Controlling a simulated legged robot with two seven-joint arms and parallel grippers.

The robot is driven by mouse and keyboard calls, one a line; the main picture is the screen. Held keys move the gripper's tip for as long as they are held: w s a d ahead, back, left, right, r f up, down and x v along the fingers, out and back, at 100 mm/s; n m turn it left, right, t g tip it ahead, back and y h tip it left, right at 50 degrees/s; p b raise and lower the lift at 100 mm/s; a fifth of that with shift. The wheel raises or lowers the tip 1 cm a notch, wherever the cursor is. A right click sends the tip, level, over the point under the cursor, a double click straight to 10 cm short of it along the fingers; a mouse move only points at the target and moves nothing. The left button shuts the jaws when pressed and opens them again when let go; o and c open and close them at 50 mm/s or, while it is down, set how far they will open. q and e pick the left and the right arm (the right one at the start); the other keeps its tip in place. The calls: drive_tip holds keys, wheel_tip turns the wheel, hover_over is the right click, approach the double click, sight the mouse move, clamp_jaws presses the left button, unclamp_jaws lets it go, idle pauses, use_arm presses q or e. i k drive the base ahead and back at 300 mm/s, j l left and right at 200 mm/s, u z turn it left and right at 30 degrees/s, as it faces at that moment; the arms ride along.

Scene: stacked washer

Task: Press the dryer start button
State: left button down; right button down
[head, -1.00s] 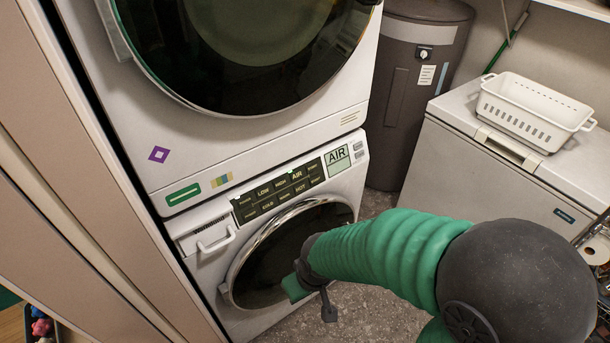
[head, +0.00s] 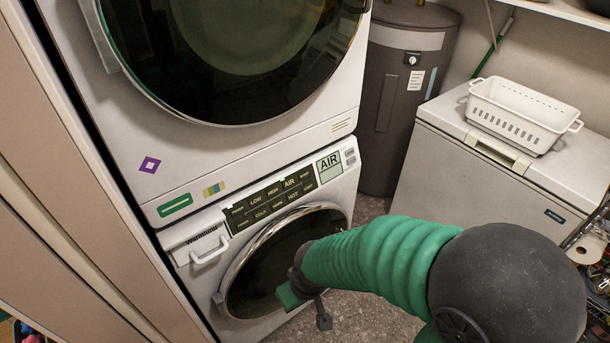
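A stacked pair of white machines stands at the left. The upper machine (head: 215,160) has a large dark round door. The lower machine (head: 178,236) has a dark button panel (head: 270,202) with labels such as LOW, HIGH, AIR, COLD and HOT. A small display (head: 329,167) reading AIR and two small grey buttons (head: 350,157) sit at its right. My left gripper is out of view.
A white chest (head: 490,170) with a white perforated basket (head: 522,115) on top stands at the right. A grey cylindrical tank (head: 400,95) is behind. Wall panels (head: 70,190) border the left. Speckled floor (head: 372,208) shows between the machines and the chest.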

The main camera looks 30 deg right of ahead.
sight(302, 174)
drive_tip(key=l+z, duration=0.1)
drive_tip(key=z, duration=0.85)
drive_tip(key=i+z, duration=0.15)
drive_tip(key=z, duration=0.75)
drive_tip(key=i+z, duration=0.1)
drive_tip(key=z, duration=0.35)
drive_tip(key=i+z, duration=0.1)
drive_tip(key=z, duration=0.85)
drive_tip(key=j+u, duration=0.1)
drive_tip(key=u, duration=0.8)
drive_tip(key=i+j+u, duration=0.1)
drive_tip(key=u, duration=0.3)
drive_tip(key=i+u, duration=0.1)
drive_tip(key=u, duration=0.8)
drive_tip(key=i+j, duration=0.05)
